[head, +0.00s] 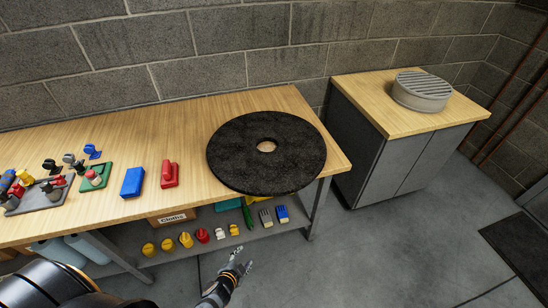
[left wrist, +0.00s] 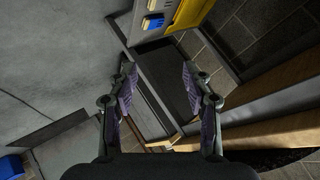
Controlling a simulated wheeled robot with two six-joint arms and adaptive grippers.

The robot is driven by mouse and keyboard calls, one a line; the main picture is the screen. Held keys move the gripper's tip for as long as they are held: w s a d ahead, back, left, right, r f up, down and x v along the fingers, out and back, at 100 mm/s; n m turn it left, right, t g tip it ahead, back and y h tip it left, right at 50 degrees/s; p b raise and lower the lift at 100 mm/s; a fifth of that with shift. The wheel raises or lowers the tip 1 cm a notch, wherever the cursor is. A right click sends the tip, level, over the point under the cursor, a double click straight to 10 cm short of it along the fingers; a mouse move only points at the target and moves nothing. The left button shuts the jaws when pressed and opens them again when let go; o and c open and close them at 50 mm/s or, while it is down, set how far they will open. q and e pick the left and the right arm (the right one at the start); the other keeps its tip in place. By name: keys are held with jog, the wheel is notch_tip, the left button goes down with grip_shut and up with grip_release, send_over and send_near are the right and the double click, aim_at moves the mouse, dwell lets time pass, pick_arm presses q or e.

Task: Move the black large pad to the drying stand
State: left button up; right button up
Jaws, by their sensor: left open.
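The black large pad (head: 235,155), a flat disc with a round hole in its middle, lies on the right end of the wooden workbench and reaches its front edge. A round grey slatted stand (head: 422,92), which looks like the drying stand, sits on a cabinet at the right with its top bare. My left gripper (head: 240,264) is open and empty, in front of the bench and below the pad's front edge. Its two spread fingers also show in the left wrist view (left wrist: 158,72), with nothing between them. My right gripper is out of view.
On the workbench (head: 125,115), a red block (head: 169,174), a blue block (head: 132,182) and several small tools lie left of the pad. A lower shelf holds brushes and small coloured items. The cabinet (head: 372,135) stands past a gap. Floor in front is clear.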

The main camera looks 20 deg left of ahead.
pick_arm(q)
jog(key=w+d+r+m+t+h+b, duration=0.2)
jog(key=w+d+r+m+t+b, duration=0.3)
jog(key=w+r+b, duration=0.5)
jog(key=m+t+h, duration=0.2)
jog(key=m, duration=0.5)
send_near(281, 190)
jog(key=w+f, duration=0.1)
jog(key=x, duration=0.5)
jog(key=shift+w+f, duration=0.1)
jog(key=shift+w, duration=0.1)
jog(key=shift+x, duration=2.7)
jog(key=shift+s, duration=0.1)
jog(key=shift+c, duration=0.3)
grip_shut()
